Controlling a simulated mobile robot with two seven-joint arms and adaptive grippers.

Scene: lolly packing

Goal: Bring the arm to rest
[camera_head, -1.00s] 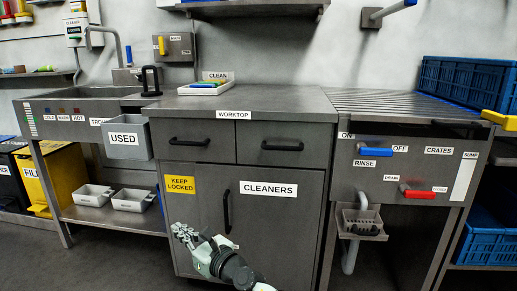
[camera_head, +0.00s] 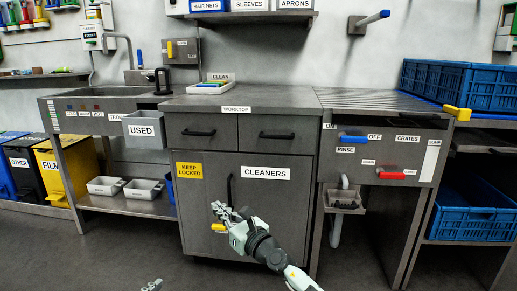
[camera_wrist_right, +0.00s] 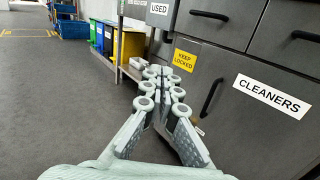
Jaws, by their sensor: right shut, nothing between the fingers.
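My right gripper (camera_head: 224,212) is shut and empty in front of the grey cleaners cupboard door (camera_head: 268,200), below its black upright handle (camera_head: 229,189). In the right wrist view its pale fingers (camera_wrist_right: 158,75) are together, with nothing between them, and the cupboard front is to their right. My right arm reaches in from the bottom of the head view. A small tip of my left gripper (camera_head: 153,285) shows at the bottom edge over the floor; the rest is out of frame.
The worktop (camera_head: 285,98) holds a white tray (camera_head: 208,89) near its back. A grey used bin (camera_head: 144,130) hangs left of the cupboard. Blue crates (camera_head: 478,212) stand at the right. Dark open floor (camera_head: 90,255) lies in front.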

